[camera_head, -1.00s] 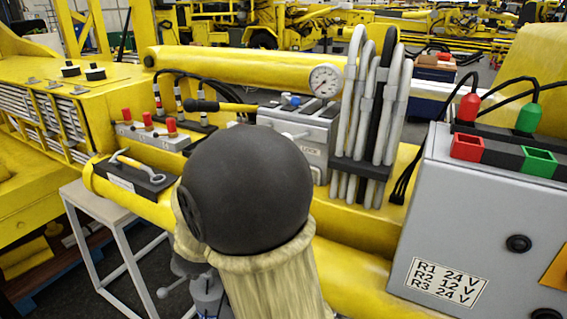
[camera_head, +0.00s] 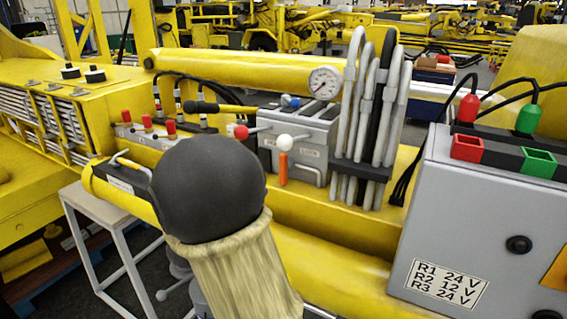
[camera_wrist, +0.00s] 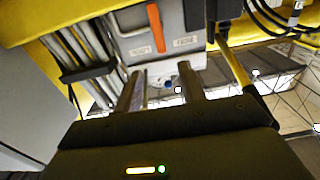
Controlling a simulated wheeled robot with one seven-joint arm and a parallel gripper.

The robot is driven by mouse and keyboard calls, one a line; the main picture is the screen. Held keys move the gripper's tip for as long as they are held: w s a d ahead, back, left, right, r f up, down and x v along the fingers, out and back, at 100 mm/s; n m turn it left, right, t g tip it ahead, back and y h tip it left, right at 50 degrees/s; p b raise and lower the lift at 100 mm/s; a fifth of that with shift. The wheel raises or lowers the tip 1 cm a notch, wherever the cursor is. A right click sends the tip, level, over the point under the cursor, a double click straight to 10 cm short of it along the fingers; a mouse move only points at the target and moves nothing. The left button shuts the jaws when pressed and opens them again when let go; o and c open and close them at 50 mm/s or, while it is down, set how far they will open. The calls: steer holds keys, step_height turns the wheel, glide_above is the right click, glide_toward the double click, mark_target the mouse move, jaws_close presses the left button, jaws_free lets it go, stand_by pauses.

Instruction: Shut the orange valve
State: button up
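The orange valve handle (camera_head: 283,168) hangs vertically on the front of a grey labelled box (camera_head: 310,133), just below a white ball knob. The handle also shows in the wrist view (camera_wrist: 155,27), on the grey face near the top. My gripper (camera_wrist: 161,76) is in the wrist view, with its two fingers apart and nothing seen between them. The fingertips point toward the grey box, and the handle lies beyond them, apart. In the head view my gripper is hidden behind my dark, rounded arm.
Red-knobbed (camera_head: 241,132) and white-knobbed (camera_head: 284,143) levers stick out beside the valve. A hose bundle (camera_head: 372,120) and a pressure gauge (camera_head: 324,82) stand right of it. A grey electrical box (camera_head: 480,220) fills the right. A yellow boom (camera_head: 340,270) runs below.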

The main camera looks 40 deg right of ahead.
mark_target(281, 164)
steer(key=p+x, duration=0.5)
steer(key=x, duration=1)
steer(key=shift+w+d+r, duration=0.1)
steer(key=shift+d+r, duration=0.05)
steer(key=shift+d, duration=0.1)
steer(key=shift+w+d+p, duration=0.25)
steer(key=shift+d+p, duration=0.15)
steer(key=shift+d, duration=0.15)
jaws_close()
